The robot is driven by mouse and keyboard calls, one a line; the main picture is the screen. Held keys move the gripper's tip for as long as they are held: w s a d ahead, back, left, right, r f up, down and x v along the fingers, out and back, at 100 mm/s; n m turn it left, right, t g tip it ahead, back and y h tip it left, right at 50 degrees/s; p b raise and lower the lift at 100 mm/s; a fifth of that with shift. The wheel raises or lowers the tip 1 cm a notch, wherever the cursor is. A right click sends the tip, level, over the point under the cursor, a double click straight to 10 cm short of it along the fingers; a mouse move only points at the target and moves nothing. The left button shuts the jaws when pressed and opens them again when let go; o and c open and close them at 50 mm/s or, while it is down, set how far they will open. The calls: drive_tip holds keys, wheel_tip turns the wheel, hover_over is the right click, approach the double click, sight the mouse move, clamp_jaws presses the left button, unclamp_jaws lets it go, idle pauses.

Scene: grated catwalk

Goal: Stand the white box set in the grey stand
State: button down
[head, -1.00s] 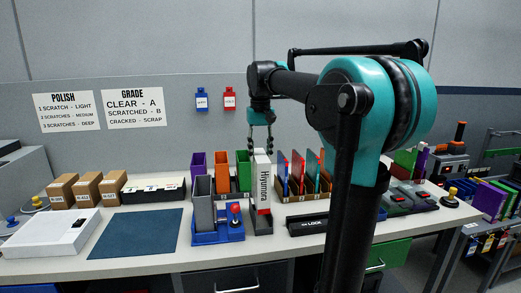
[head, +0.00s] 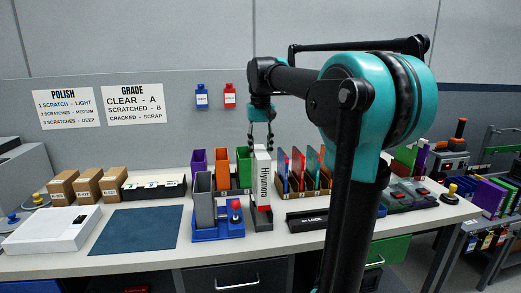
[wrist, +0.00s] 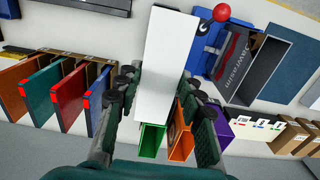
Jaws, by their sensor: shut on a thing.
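The white box set (head: 262,178), a tall narrow white box with dark lettering down its side, is upright in the head view. In the wrist view the white box (wrist: 168,60) lies between my fingers. My gripper (head: 262,142) is above it, pointing down, with its fingers shut on its upper part. The low dark grey stand (head: 262,221) is right below the box on the table. The box's lower end overlaps the stand; I cannot tell whether it rests inside.
A blue base (head: 218,236) with a grey bin (head: 205,208) and red-knobbed part stands close left. Orange (head: 222,172) and green bins are behind. A rack of coloured panels (head: 305,172) is close right. A black block (head: 306,221) lies front right. The blue mat (head: 137,231) is clear.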

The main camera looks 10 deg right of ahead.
drive_tip(key=shift+f, duration=0.15)
drive_tip(key=shift+f, duration=3.85)
drive_tip(key=c, duration=0.9)
unclamp_jaws()
drive_tip(key=shift+o, duration=0.2)
drive_tip(key=o, duration=0.4)
drive_tip(key=shift+r, duration=0.1)
